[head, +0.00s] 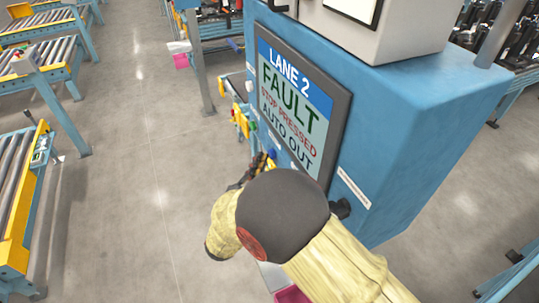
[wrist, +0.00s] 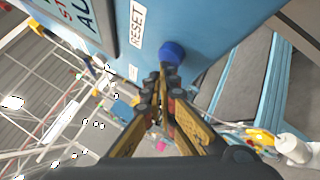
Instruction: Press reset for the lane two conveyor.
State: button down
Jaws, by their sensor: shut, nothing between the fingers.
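The lane 2 control cabinet (head: 425,115) is blue. Its screen (head: 296,105) reads LANE 2, FAULT, STOP PRESSED, AUTO OUT. A blue button (head: 272,153) sits below the screen; in the wrist view the blue button (wrist: 172,53) stands out from the panel beside a white RESET label (wrist: 137,24). My gripper (head: 263,164) is shut and empty, its fingertips at the button; in the wrist view the fingertips (wrist: 158,84) overlap the button's lower edge. I cannot tell whether they touch it. My arm hides the lower panel in the head view.
A black knob (head: 341,208) projects from the cabinet's near lower corner. Yellow and green parts (head: 241,120) show beyond the panel. Roller conveyors (head: 20,190) stand at the left, with clear floor (head: 140,170) between.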

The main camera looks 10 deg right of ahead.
jog(key=shift+w+d, duration=0.1)
jog(key=shift+d, duration=0.4)
dwell(0.4)
jog(key=shift+a, duration=0.1)
jog(key=shift+s+a+b, duration=0.25)
jog(key=shift+a+b, duration=0.25)
jog(key=shift+a, duration=0.3)
jog(key=shift+s+a+b, duration=0.25)
jog(key=shift+a, duration=0.55)
jog(key=shift+s+a+b, duration=0.2)
jog(key=shift+a+b, duration=0.1)
jog(key=shift+a, duration=0.55)
jog(key=shift+s+a+b, duration=0.25)
jog(key=shift+a, duration=0.55)
